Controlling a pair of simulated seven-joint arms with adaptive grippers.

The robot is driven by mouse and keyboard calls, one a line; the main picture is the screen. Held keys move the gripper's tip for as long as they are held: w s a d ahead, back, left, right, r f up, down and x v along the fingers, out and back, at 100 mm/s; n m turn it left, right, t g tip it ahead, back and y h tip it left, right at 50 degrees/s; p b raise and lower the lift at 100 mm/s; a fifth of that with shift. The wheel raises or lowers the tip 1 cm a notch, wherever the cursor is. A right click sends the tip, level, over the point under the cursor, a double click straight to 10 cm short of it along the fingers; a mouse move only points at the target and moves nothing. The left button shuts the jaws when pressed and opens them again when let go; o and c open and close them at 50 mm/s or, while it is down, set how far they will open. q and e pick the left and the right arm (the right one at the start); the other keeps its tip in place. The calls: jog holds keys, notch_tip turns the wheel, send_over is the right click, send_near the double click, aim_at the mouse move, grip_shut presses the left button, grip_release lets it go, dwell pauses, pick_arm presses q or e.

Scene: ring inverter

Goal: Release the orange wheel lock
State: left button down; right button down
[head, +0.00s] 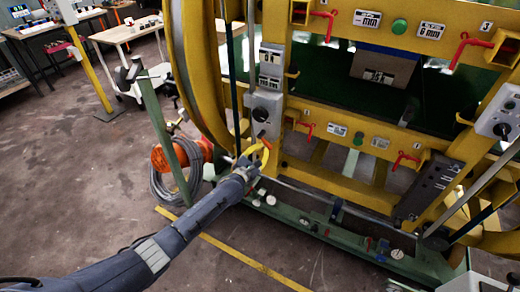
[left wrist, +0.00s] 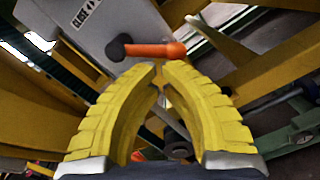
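The orange wheel lock (left wrist: 150,50) is a short orange handle with a black end, on a grey box marked CLOSE in the left wrist view. In the head view the grey box (head: 267,100) is on the yellow frame, with an orange handle (head: 263,136) at its lower edge. My left gripper (left wrist: 160,66) has yellow ribbed fingers with their tips nearly together, just below the handle in the picture. Nothing shows between the tips; contact with the handle cannot be told. In the head view my left gripper (head: 262,150) is just under the handle. My right gripper is out of view.
The large yellow ring frame (head: 180,70) rises behind and left of the gripper. A green base rail (head: 320,227) runs below it. A green post (head: 157,120) and an orange hose reel (head: 165,158) stand to the left. Open floor (head: 60,170) lies further left.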

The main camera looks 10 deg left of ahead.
pick_arm(q)
jog(key=shift+s+d+r+n, duration=0.15)
jog(key=shift+d+n, duration=0.15)
jog(key=shift+n, duration=0.4)
jog(key=shift+s+d+r+n, duration=0.15)
jog(key=shift+d+n, duration=0.15)
jog(key=shift+n, duration=0.4)
